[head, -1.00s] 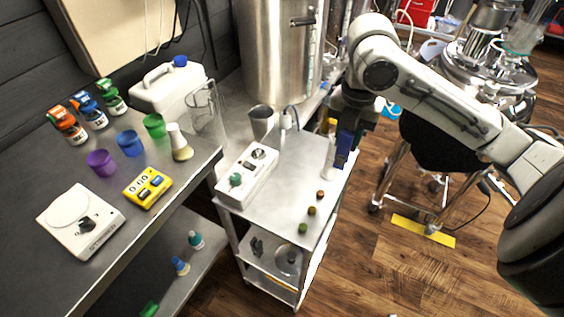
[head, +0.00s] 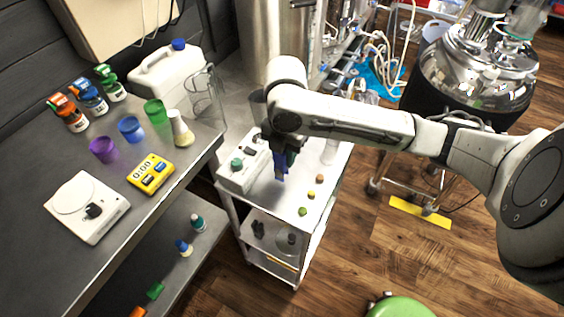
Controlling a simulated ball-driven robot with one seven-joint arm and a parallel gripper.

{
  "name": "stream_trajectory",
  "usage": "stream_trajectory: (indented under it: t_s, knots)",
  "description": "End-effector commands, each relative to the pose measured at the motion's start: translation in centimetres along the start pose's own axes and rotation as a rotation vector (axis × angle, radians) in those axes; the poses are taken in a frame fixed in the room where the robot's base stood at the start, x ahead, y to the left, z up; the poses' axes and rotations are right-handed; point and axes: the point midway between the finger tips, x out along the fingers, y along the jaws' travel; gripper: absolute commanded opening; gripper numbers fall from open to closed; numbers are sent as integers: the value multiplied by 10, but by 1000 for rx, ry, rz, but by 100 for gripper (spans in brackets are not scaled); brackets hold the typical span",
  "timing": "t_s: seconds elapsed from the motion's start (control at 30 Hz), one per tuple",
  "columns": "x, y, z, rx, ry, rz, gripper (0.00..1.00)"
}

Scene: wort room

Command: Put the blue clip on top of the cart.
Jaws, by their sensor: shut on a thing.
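My gripper (head: 283,154) is over the top of the white cart (head: 269,204), pointing down. It is shut on the blue clip (head: 281,167), which shows as a dark blue shape at the fingertips, partly hidden by the gripper. I cannot tell whether the clip touches the cart top or hangs just above it. The cart top is a flat pale sheet with bare room in front of the gripper.
On the cart stand a white device with a green knob (head: 237,163), several small coloured pieces along the right side (head: 311,195) and a clear bottle (head: 331,150). The dark counter (head: 139,221) stands left. A green stool (head: 402,307) is at the bottom right.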

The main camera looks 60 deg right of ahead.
Motion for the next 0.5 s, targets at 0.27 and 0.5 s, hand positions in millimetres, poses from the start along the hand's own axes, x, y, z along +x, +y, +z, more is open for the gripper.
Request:
stream_trajectory:
  t_s: [0.27, 0.5]
  knots:
    - [33, 4, -4, 2, 1, -3, 0]
    - [38, 5, -4, -1, 0, -1, 0]
